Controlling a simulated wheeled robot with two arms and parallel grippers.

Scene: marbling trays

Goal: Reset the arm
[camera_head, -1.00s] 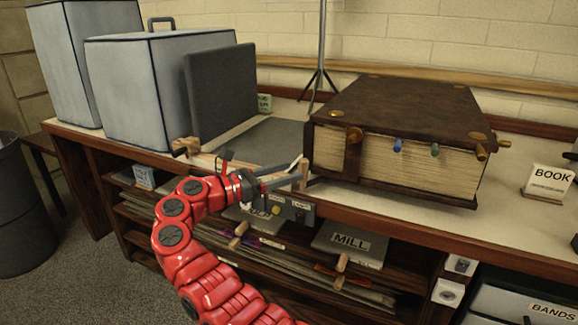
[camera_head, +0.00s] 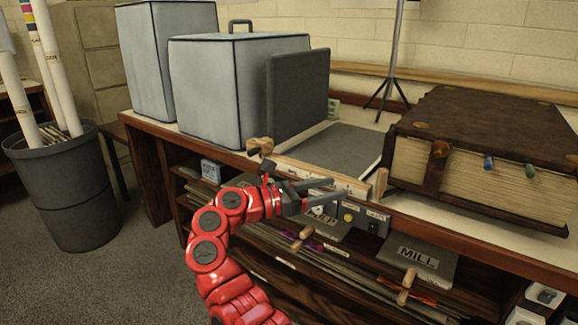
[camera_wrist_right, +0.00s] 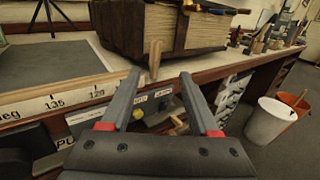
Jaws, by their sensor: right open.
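My red right arm rises from the bottom of the head view. Its right gripper (camera_head: 334,188) is open at the front edge of the bench, beside a wooden bar (camera_head: 322,177) and its upright wooden end piece (camera_head: 380,183). In the right wrist view the two grey fingers (camera_wrist_right: 160,76) are spread with nothing gripped between them. The wooden piece (camera_wrist_right: 155,60) stands just beyond the fingertips; I cannot tell whether they touch it. My left gripper is in neither view.
A thick brown book (camera_head: 490,125) lies on the bench at right. Grey boxes (camera_head: 240,90) stand at left. A control box (camera_head: 360,216) with a yellow button and a MILL board (camera_head: 420,262) sit below the edge. A bin (camera_head: 70,185) stands on the floor.

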